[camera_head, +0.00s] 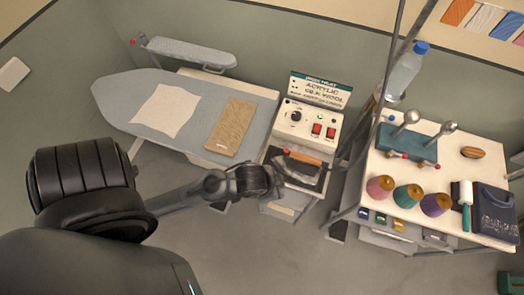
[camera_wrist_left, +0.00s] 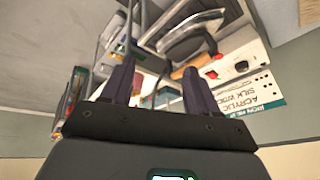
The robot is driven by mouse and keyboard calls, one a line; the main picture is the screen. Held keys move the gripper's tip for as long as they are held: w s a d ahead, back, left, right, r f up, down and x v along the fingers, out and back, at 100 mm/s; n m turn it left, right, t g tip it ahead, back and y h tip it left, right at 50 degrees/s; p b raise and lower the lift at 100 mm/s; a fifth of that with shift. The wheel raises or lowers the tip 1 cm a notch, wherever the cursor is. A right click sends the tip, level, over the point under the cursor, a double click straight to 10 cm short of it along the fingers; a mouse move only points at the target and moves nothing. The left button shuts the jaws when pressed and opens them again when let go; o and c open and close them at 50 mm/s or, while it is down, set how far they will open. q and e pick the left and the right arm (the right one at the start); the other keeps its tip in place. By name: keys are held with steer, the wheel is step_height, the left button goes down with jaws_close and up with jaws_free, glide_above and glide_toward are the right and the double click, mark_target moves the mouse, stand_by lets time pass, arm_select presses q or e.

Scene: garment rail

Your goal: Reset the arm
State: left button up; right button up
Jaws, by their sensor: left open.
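My left arm comes in from the left in the head view and reaches toward the control box. My left gripper (camera_head: 274,181) is just left of the iron (camera_head: 302,170), which rests on its stand below the box. In the left wrist view my gripper's two dark fingers (camera_wrist_left: 158,78) are spread apart with nothing between them. The iron (camera_wrist_left: 187,40) shows beyond the fingertips in that view. Whether the fingers touch the iron or its stand cannot be told. My right gripper is in neither view.
A grey ironing board (camera_head: 115,95) holds a white cloth (camera_head: 166,110) and a tan folded cloth (camera_head: 231,126). The control box (camera_head: 307,121) stands beside it. Grey poles rise between.

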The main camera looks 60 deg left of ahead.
arm_select(q)
steer(key=shift+n+g, duration=0.6)
steer(key=shift+n, duration=0.3)
steer(key=s, duration=0.1)
steer(key=s+r, duration=0.1)
steer(key=s, duration=0.3)
steer(key=shift+d+r, duration=0.1)
steer(key=shift+r, duration=0.15)
steer(key=shift+w, duration=0.1)
steer(key=shift+r+p, duration=0.85)
